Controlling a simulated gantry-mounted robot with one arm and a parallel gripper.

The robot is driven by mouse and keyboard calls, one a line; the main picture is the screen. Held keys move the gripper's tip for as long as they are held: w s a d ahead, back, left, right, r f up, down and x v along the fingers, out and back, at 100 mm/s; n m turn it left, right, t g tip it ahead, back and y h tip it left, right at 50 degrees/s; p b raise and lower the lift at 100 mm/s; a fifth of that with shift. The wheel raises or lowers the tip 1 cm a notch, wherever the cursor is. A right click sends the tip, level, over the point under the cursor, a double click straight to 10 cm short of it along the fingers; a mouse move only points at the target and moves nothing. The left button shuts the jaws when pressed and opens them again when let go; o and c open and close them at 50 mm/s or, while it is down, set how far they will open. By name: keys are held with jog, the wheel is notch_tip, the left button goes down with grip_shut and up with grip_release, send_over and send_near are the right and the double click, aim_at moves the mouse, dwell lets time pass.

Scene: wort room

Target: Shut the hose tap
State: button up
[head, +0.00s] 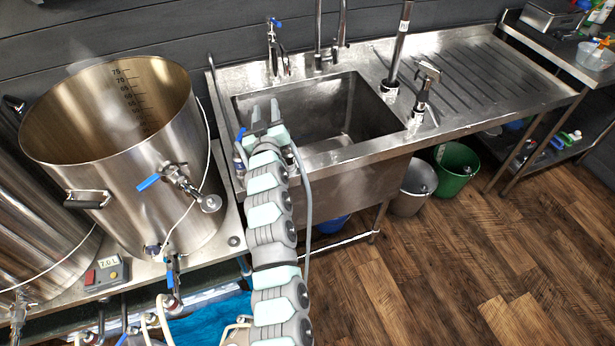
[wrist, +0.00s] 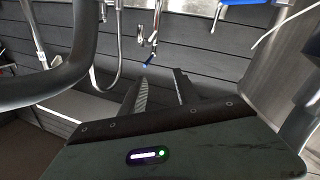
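A metal tap with a small blue lever (head: 276,23) stands at the back left of the sink, against the dark panelled wall; I take it as the hose tap. In the wrist view a blue-tipped tap (wrist: 147,64) shows just beyond my fingertips. The lever is too small to tell its setting. My gripper (head: 265,108) is over the sink's left front part, short of the tap. Its two fingers are apart with nothing between them, as the wrist view also shows (wrist: 161,77).
The steel sink (head: 385,128) has a tall faucet behind it and upright tools on its right rim. A large steel kettle (head: 180,110) with a blue-handled valve (head: 149,182) stands close on the left. The drainboard (head: 480,70) at right is mostly clear.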

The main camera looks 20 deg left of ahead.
jog(key=s+d+t+y+p, duration=0.2)
jog(key=s+d+t+y, duration=0.2)
jog(key=s+d, duration=1.4)
jog(key=shift+s+d+r+t+y, duration=0.3)
jog(key=shift+s+t, duration=0.4)
jog(key=shift+t, duration=0.7)
jog(key=shift+s, duration=0.1)
